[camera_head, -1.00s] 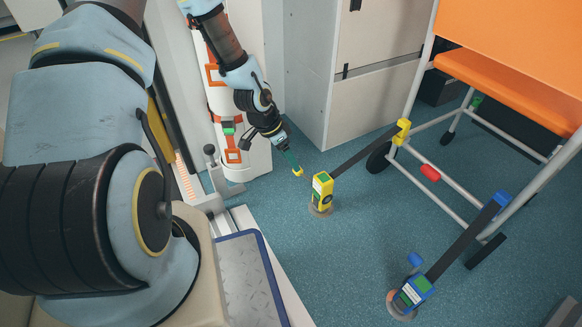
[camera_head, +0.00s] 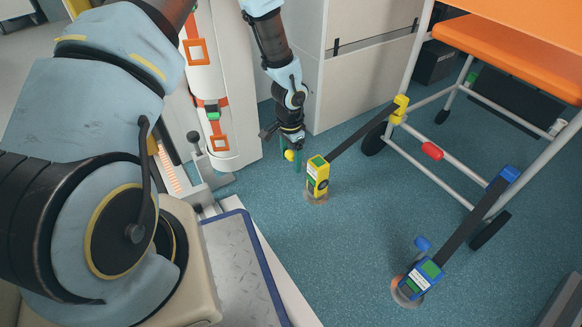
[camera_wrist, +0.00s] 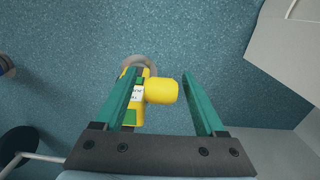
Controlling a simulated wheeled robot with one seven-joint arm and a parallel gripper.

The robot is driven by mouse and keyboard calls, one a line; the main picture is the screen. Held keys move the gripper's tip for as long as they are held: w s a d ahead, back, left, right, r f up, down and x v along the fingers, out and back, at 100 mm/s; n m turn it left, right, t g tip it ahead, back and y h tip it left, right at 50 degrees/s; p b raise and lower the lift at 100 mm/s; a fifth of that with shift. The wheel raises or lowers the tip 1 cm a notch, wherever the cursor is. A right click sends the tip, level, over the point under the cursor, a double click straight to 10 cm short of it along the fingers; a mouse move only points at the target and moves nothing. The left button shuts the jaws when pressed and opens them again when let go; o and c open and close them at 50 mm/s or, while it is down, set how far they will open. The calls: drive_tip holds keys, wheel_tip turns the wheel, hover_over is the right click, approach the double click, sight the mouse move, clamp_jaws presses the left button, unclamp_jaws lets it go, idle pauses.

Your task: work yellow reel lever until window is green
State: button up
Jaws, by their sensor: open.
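The yellow reel (camera_head: 317,178) stands on a round base on the blue floor, its dark strap running up to the chair frame. Its yellow lever knob (camera_head: 289,155) sticks out to the left; in the wrist view the knob (camera_wrist: 162,91) lies between the fingers, with gaps on both sides. My gripper (camera_wrist: 160,80) is open, its green fingers pointing down beside the reel in the head view (camera_head: 291,163). The left finger overlaps part of the reel in the wrist view. Green patches show on the reel; I cannot tell which is the window.
A blue reel (camera_head: 416,282) with its own strap stands at the lower right. An orange-seated wheeled chair (camera_head: 510,55) stands behind. A red-strapped white cylinder (camera_head: 213,112) and white cabinet are close to my arm. Floor between the reels is clear.

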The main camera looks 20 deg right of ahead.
wheel_tip(320, 180, down, 3)
drive_tip(key=shift+r+b, duration=0.15)
drive_tip(key=shift+b, duration=0.25)
drive_tip(key=shift+c, duration=0.3)
clamp_jaws()
idle(0.9)
